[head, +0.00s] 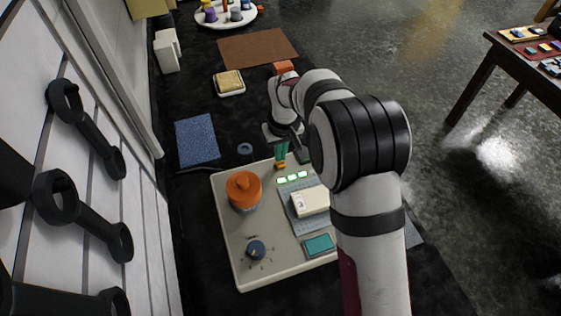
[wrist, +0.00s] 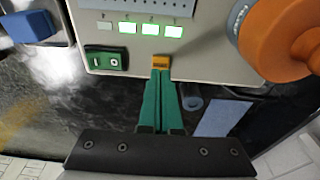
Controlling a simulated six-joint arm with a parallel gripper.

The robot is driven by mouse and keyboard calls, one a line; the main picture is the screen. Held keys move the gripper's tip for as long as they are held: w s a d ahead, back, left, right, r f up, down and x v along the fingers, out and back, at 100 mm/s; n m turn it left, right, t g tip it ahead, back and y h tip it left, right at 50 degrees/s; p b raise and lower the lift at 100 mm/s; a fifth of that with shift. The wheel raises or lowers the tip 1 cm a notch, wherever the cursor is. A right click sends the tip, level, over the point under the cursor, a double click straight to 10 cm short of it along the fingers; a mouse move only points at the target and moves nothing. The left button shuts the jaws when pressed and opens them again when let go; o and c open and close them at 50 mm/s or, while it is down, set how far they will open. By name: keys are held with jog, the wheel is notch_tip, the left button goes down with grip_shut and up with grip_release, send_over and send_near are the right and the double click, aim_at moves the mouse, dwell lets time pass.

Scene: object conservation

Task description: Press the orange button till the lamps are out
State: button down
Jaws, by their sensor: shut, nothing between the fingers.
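The orange button (wrist: 160,62) sits at the near edge of a pale panel (wrist: 212,72); it also shows in the head view (head: 280,166). A row of lamps lies behind it in the wrist view. Three lamps glow green, the middle one (wrist: 150,29) among them; the leftmost (wrist: 105,25) looks dark. Three lit lamps (head: 292,178) show in the head view; my arm may hide another. My gripper (wrist: 160,78) has green fingers, shut and empty, with tips right at the button's edge. I cannot tell whether they press it.
A green rocker switch (wrist: 106,60) is left of the button in the wrist view. A blue ring (head: 245,149) and blue cloth (head: 197,140) lie beyond.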

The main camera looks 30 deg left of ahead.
aim_at(281, 164)
jog(key=shift+f, duration=0.9)
dwell(0.3)
dwell(0.4)
jog(key=shift+r, duration=3.55)
jog(key=s+d+r+m, duration=0.3)
jog(key=s+d, duration=0.1)
jog(key=d, duration=0.3)
jog(key=s+d+r+m, duration=0.2)
jog(key=s+d+r, duration=0.1)
jog(key=d, duration=0.4)
jog(key=s+d+r+m, duration=0.3)
jog(key=s+d+r, duration=0.1)
jog(key=d, duration=0.3)
jog(key=s+d+f+m, duration=0.1)
jog(key=s+d+m, duration=0.2)
jog(key=s, duration=0.4)
jog(key=s+d+f+m+g, duration=0.1)
jog(key=s+d+m, duration=0.2)
jog(key=s, duration=0.5)
jog(key=shift+s+d+f+m+y, duration=0.15)
jog(key=shift+d+f+m+y, duration=0.05)
jog(key=shift+d+m+y, duration=0.1)
